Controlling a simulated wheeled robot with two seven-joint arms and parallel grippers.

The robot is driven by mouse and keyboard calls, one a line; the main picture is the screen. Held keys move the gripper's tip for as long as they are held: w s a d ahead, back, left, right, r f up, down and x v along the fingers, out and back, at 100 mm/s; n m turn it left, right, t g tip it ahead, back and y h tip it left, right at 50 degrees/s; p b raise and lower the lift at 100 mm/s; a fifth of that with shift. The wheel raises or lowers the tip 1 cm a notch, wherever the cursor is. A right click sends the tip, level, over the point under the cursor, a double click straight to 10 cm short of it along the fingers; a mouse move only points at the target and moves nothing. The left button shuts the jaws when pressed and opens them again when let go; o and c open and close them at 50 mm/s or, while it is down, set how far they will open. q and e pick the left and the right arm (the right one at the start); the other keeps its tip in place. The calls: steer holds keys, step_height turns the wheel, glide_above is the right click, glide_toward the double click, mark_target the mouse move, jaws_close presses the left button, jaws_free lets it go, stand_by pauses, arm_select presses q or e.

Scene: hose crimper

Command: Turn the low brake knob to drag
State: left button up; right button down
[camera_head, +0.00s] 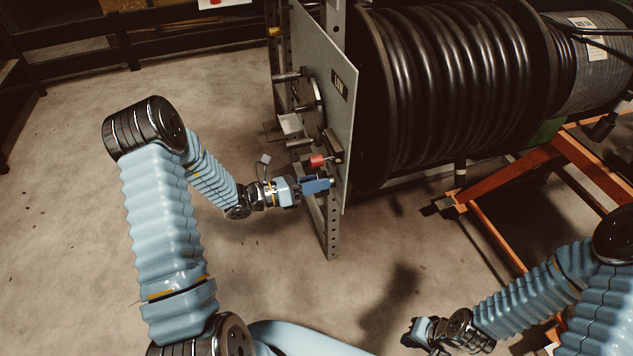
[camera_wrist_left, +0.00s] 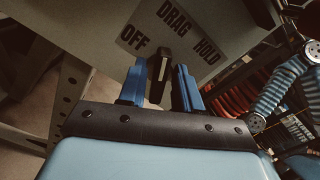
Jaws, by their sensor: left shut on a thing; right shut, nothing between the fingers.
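The low brake knob (camera_wrist_left: 158,78) is a dark bar-shaped handle on the grey panel (camera_wrist_left: 90,30). In the left wrist view it stands between the two blue fingers of my left gripper (camera_wrist_left: 161,66), which is shut on it. Printed labels OFF, DRAG (camera_wrist_left: 174,17) and HOLD stand around it. The bar's upper end lies below the space between OFF and DRAG; its exact setting is hard to tell. In the head view my left gripper (camera_head: 328,185) is at the panel's lower part and hides the knob. My right gripper (camera_head: 411,334) is shut and empty, low over the floor.
A red part (camera_head: 317,161) sits on the panel just above my left gripper, with rods and a LOW label (camera_head: 339,84) higher up. A large black hose reel (camera_head: 450,80) stands behind the panel. An orange frame (camera_head: 520,180) is at the right. The floor at the left is mostly clear.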

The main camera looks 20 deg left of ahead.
arm_select(q)
steer(key=o, duration=0.7)
steer(key=shift+a, duration=0.1)
steer(key=b+v, duration=0.1)
steer(key=v, duration=1.2)
steer(key=shift+s+a, duration=0.25)
steer(key=shift+s, duration=0.05)
steer(key=s+d+f+m+g+y, duration=0.4)
steer(key=s+d+f+m+g, duration=0.35)
steer(key=d+f+m, duration=0.35)
steer(key=s+d+f+m+g+y, duration=0.5)
steer(key=s+d+f+m+g, duration=0.3)
steer(key=m, duration=0.4)
steer(key=w+d+m+t, duration=0.1)
steer(key=m, duration=0.1)
steer(key=d+f+m+t, duration=0.1)
steer(key=m+t, duration=0.1)
steer(key=m, duration=0.1)
steer(key=w+d+f+m+t, duration=0.1)
steer(key=m, duration=0.1)
steer(key=shift+w+d+t+y, duration=0.3)
steer(key=shift+w+t, duration=0.05)
steer(key=shift+w, duration=0.05)
